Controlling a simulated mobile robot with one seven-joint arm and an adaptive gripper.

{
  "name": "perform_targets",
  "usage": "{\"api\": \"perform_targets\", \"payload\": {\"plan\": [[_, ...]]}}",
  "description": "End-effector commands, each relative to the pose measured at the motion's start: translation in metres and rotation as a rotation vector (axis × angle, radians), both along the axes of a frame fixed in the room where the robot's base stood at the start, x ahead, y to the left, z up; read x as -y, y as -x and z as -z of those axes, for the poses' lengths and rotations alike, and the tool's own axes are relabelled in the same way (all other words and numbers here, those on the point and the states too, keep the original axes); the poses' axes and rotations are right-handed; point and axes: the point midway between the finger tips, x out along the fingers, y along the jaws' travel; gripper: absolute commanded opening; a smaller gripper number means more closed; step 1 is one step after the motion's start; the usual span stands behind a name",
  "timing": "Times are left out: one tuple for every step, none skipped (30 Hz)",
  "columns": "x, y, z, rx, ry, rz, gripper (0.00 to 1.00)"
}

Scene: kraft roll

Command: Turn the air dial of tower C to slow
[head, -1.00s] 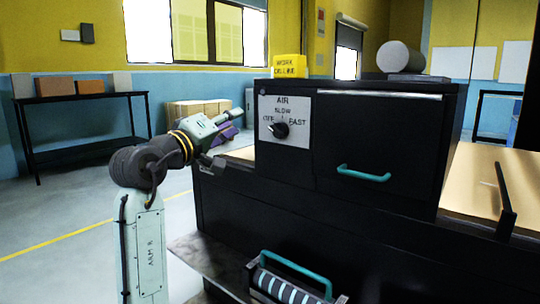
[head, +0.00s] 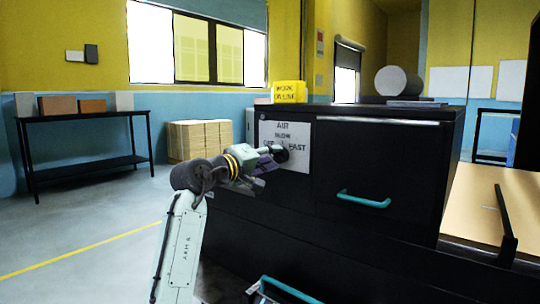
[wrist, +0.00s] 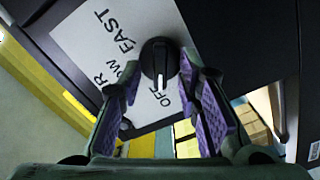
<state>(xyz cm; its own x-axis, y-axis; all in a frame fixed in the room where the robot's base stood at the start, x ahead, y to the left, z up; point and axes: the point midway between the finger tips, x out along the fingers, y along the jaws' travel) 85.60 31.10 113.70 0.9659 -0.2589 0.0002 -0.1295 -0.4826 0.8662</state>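The air dial (wrist: 160,60) is a black round knob on a white label plate (head: 297,165) marked OFF, SLOW and FAST. In the wrist view its white pointer mark faces the OFF word. In the head view my gripper (head: 275,156) is at the plate and partly covers the words and the dial. In the wrist view my gripper (wrist: 160,70) is open, its purple-padded fingers on either side of the dial. A gap seems to show beside the knob; I cannot tell whether either finger touches it. No tower letter is readable.
The plate is on a dark cabinet (head: 385,150) with a teal handle (head: 363,199). A yellow block (head: 290,91) and a pale roll (head: 392,82) are on top. Another teal handle (head: 288,290) is low in front. A dark table (head: 85,115) with boxes stands at the left; the floor between is clear.

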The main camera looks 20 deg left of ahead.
Motion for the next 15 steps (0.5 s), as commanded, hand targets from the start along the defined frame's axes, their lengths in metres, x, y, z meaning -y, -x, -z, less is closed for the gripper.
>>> {"api": "perform_targets", "payload": {"plan": [[0.0003, -0.0015, 0.0001, 0.0, 0.0, 0.0, 0.31], [0.0005, -0.0018, 0.0002, -0.001, 0.0, 0.0, 0.31], [0.0005, -0.002, 0.0004, -0.001, 0.0, 0.0, 0.31], [0.0005, -0.002, 0.0004, -0.001, 0.0, 0.0, 0.31], [0.0006, -0.002, 0.0005, 0.0, 0.0, 0.0, 0.31], [0.0006, -0.0019, 0.0005, 0.0, 0.0, 0.0, 0.31], [0.0005, -0.0018, 0.0005, 0.0, 0.0, 0.0, 0.31], [0.0005, -0.0018, 0.0004, 0.0, 0.0, 0.0, 0.31], [0.0005, -0.0017, 0.0004, 0.0, 0.0, 0.0, 0.29], [0.0005, -0.0017, 0.0004, 0.0, 0.0, 0.0, 0.27], [0.0005, -0.0016, 0.0004, 0.0, 0.0, 0.0, 0.25], [0.0005, -0.0016, 0.0004, 0.0, 0.0, 0.0, 0.22], [0.0004, -0.0015, 0.0004, 0.0, 0.0, 0.0, 0.2], [0.0004, -0.0016, 0.0003, 0.0, 0.0, 0.0, 0.18], [0.0004, -0.0015, 0.0002, 0.0, 0.0, 0.0, 0.15]]}}
